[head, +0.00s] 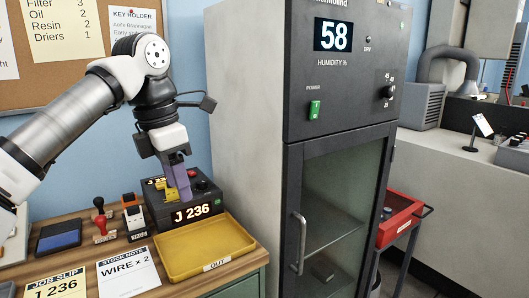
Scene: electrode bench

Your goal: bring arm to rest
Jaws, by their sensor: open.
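My arm reaches in from the left in the head view. My gripper (178,188) points down over the wooden bench, just above and in front of a dark box (207,194) with a lit "J 236" display. The gripper is open. Purple and yellow parts show at its end against the box. I cannot tell whether the yellow part belongs to the box or touches the fingers.
A yellow tray (205,248) marked OUT lies empty in front of the box. Stamps (102,222), a dark blue pad (58,236) and paper slips (128,272) lie to the left. A tall grey humidity cabinet (340,110) stands right. A red tray cart (398,215) is beyond it.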

